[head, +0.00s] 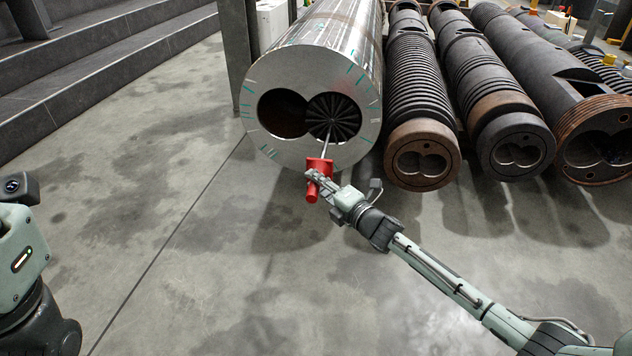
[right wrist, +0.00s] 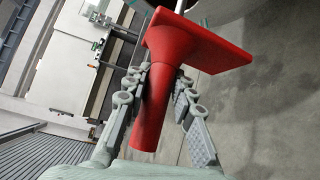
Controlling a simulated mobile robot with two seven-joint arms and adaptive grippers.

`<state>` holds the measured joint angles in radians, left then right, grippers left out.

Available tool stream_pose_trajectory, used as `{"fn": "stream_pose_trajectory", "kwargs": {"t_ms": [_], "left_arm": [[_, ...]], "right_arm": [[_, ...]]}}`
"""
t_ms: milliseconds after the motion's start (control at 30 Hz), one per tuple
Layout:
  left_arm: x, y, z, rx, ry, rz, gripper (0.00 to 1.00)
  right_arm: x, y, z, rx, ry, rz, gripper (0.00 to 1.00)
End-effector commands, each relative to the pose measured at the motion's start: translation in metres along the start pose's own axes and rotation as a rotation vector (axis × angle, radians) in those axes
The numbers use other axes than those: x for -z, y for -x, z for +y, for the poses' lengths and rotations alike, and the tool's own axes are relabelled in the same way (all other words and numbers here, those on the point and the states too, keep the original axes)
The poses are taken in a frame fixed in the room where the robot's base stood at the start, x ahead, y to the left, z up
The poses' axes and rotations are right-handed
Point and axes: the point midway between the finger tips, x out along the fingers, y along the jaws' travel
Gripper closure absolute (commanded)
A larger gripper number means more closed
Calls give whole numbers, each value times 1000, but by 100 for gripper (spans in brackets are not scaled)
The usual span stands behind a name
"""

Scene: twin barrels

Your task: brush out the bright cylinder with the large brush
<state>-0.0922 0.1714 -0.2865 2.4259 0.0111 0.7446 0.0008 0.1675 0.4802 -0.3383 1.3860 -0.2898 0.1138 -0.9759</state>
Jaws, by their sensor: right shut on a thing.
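The bright cylinder (head: 272,69) lies on the floor, its end face with two joined bores turned towards me. The large brush (head: 338,111) has dark bristles that sit in the mouth of the right bore. Its thin rod runs down to a red handle with a flange (head: 312,195). My right gripper (head: 318,180) is shut on the red handle, in front of and below the cylinder's face. The right wrist view shows the red handle (right wrist: 152,112) between my fingers. The left bore (head: 283,112) shows no brush. My left arm shows at the left edge, but its gripper is out of view.
Several dark, ribbed and rusty cylinders (head: 421,141) lie to the right of the bright one. Grey steps (head: 100,65) rise at the upper left, and a dark post (head: 236,50) stands beside the cylinder. The concrete floor (head: 190,220) in front is clear.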

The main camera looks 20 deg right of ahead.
Motion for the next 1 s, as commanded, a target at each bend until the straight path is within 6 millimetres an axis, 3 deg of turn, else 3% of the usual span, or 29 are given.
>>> {"fn": "stream_pose_trajectory", "kwargs": {"t_ms": [1000], "left_arm": [[0, 4, 1, -2, -1, 4, 60]], "right_arm": [[-30, -27, -2, -3, 2, 0, 100]]}}
